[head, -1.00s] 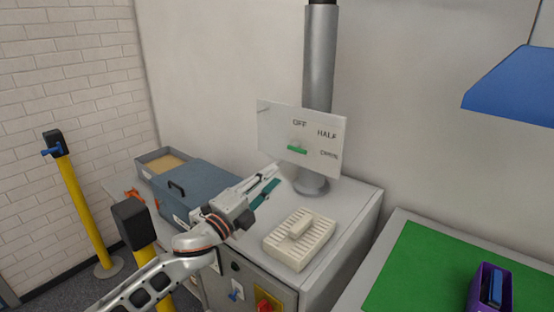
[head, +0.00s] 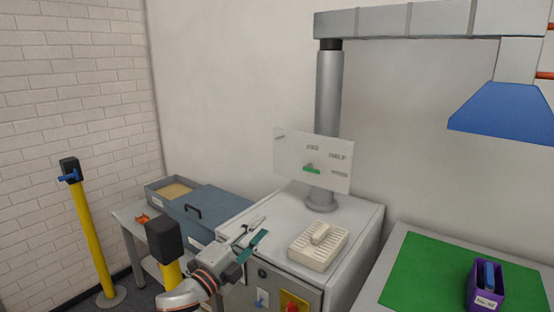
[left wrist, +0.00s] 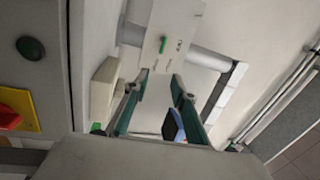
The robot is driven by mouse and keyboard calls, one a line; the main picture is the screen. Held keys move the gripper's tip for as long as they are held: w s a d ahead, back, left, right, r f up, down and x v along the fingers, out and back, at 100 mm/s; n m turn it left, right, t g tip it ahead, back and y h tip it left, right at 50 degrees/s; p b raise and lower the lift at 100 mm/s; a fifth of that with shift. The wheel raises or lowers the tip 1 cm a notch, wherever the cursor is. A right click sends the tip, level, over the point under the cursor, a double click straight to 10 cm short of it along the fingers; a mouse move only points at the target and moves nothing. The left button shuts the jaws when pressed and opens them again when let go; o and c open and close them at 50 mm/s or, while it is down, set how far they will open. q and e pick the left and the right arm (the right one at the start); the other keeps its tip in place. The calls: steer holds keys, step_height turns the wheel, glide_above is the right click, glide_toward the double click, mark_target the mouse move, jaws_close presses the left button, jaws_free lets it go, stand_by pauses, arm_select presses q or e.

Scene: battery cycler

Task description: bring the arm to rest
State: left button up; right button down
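My left gripper (head: 264,226) is over the front left part of the white cabinet top (head: 283,213), its fingers pointing toward the back. In the left wrist view the two green-padded fingers (left wrist: 160,82) stand apart with nothing held between them. The arm comes in from the bottom left of the head view. My right gripper is in neither view.
A slotted cream block (head: 318,246) sits on the cabinet, before a sign board (head: 313,160) on a grey pole. A blue-grey box (head: 205,211) is at left, with yellow posts (head: 90,235). At right are a green mat (head: 425,265) and purple holder (head: 487,285).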

arm_select(q)
steer(key=s+a+f+n+g+y, duration=0.15)
steer(key=s+f+n, duration=0.25)
steer(key=f, duration=0.4)
steer(key=s+a+f+n+y, duration=0.25)
steer(key=s+f+n, duration=0.2)
steer(key=f, duration=0.25)
steer(key=s+a+f+n+y, duration=0.1)
steer(key=s+a+f+n, duration=0.15)
steer(key=s+f, duration=0.4)
steer(key=s+a+f+n+g+y, duration=0.1)
steer(key=s+a+f+n, duration=0.3)
steer(key=s+f, duration=0.4)
steer(key=s+a+f+n+g+y, duration=0.2)
steer(key=s+a+f+n+g, duration=0.1)
steer(key=s+f, duration=0.5)
steer(key=shift+s+a+n, duration=0.6)
steer(key=shift+s, duration=0.2)
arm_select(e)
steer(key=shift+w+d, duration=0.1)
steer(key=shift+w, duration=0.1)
